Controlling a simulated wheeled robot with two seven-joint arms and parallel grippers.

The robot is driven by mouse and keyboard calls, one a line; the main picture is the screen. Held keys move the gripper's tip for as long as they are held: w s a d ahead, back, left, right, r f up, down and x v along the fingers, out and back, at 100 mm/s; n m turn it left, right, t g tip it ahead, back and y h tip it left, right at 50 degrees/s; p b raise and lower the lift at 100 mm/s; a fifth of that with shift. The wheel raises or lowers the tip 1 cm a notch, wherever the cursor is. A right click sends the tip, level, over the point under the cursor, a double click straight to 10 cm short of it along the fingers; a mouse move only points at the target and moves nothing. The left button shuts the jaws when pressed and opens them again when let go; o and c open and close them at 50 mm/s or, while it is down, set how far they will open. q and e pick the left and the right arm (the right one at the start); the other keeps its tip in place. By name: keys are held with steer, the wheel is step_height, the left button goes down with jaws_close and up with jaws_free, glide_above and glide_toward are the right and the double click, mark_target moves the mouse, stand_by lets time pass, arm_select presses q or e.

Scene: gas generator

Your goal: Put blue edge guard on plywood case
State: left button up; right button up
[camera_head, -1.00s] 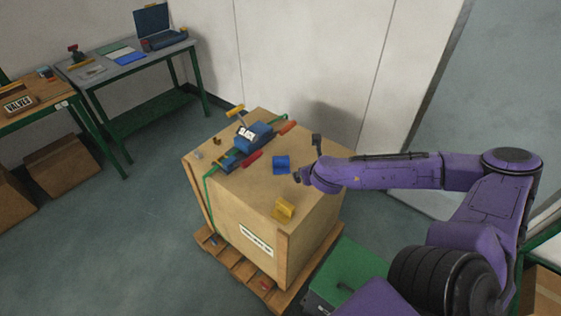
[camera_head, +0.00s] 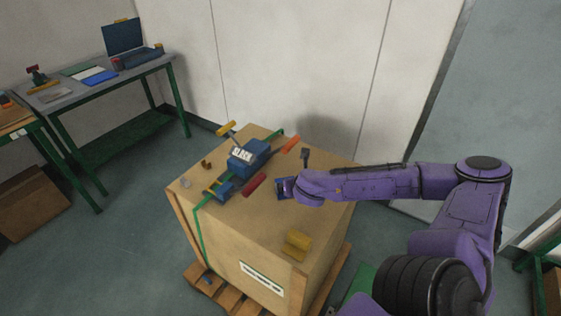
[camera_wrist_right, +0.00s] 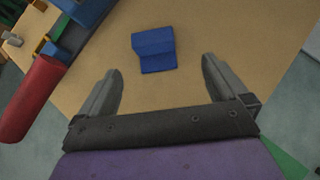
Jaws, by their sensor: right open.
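The blue edge guard (camera_wrist_right: 154,50), a small bent block, lies on top of the plywood case (camera_head: 222,222). In the wrist view it is a short way ahead of my right gripper (camera_wrist_right: 160,78), roughly in line with the gap between the fingers and touching neither. My right gripper (camera_head: 293,172) is open and empty, low over the case top. A yellow edge guard (camera_head: 297,244) sits at the case's near right edge. My left gripper is not in view.
A blue tensioner labelled SLACK (camera_head: 249,155) sits on a green strap over the case. A red piece (camera_head: 253,186) and an orange piece (camera_head: 291,145) lie beside it. The case stands on a wooden pallet (camera_head: 228,296). A workbench (camera_head: 75,97) stands at the back left.

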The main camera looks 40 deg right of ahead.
steer(key=x, duration=0.3)
steer(key=b+x, duration=0.1)
steer(key=x, duration=0.3)
steer(key=a+x, duration=0.1)
steer(key=x, duration=0.3)
steer(key=shift+w+a, duration=0.1)
steer(key=shift+w, duration=0.15)
steer(key=c, duration=1)
